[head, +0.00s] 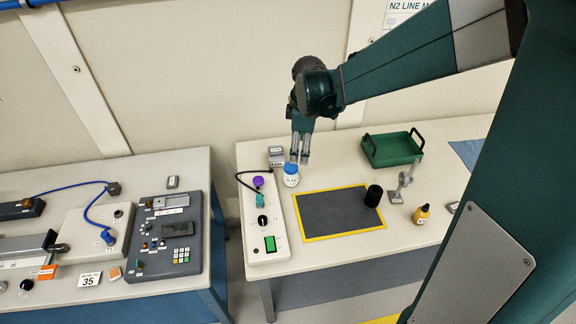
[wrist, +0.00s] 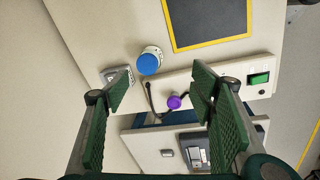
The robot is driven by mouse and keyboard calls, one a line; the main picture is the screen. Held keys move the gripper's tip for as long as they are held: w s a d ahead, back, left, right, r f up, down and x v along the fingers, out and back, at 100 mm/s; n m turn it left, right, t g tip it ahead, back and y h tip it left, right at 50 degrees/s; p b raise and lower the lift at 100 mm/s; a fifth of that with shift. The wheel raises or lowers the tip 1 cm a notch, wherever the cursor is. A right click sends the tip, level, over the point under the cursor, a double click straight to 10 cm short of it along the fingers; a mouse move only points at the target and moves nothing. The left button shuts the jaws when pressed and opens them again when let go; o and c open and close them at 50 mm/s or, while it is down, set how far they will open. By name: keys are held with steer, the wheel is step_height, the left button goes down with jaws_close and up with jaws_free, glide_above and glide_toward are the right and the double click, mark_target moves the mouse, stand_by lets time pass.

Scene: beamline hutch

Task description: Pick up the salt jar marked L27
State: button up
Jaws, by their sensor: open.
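A small white jar with a blue lid (head: 291,176) stands upright on the right bench, just behind the yellow-edged dark mat. It bears a label whose marking I cannot read clearly. In the wrist view the blue-lidded jar (wrist: 149,63) lies past the fingertips, between them and the mat. My gripper (head: 300,158) is open and empty, pointing down above and slightly behind the jar. Its two green fingers also show in the wrist view (wrist: 160,80), spread apart with nothing between them in contact.
A small grey box (head: 276,155) stands close behind the jar. A white control box (head: 265,220) with a purple knob (head: 258,181) is to its left. A black cylinder (head: 374,195) stands on the mat's edge. A green tray (head: 392,150), metal stand (head: 402,185) and yellow bottle (head: 421,214) are right.

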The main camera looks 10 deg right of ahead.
mark_target(291, 166)
steer(key=w+f+n, duration=0.1)
steer(key=w+f, duration=0.1)
steer(key=f, duration=0.2)
steer(key=w+a+f+n+g, duration=0.1)
steer(key=w+f+n, duration=0.1)
steer(key=f, duration=0.2)
steer(key=w+a+f+n, duration=0.1)
steer(key=w+f, duration=0.1)
steer(key=f, duration=0.2)
steer(key=shift+w+f+n+g+b, duration=0.25)
steer(key=shift+w+n+g+b, duration=0.05)
steer(key=shift+w+g+b, duration=0.1)
steer(key=shift+f, duration=1.25)
steer(key=shift+s+f+b, duration=0.1)
steer(key=shift+f+b, duration=0.25)
steer(key=shift+f, duration=2.25)
steer(key=c, duration=1.1)
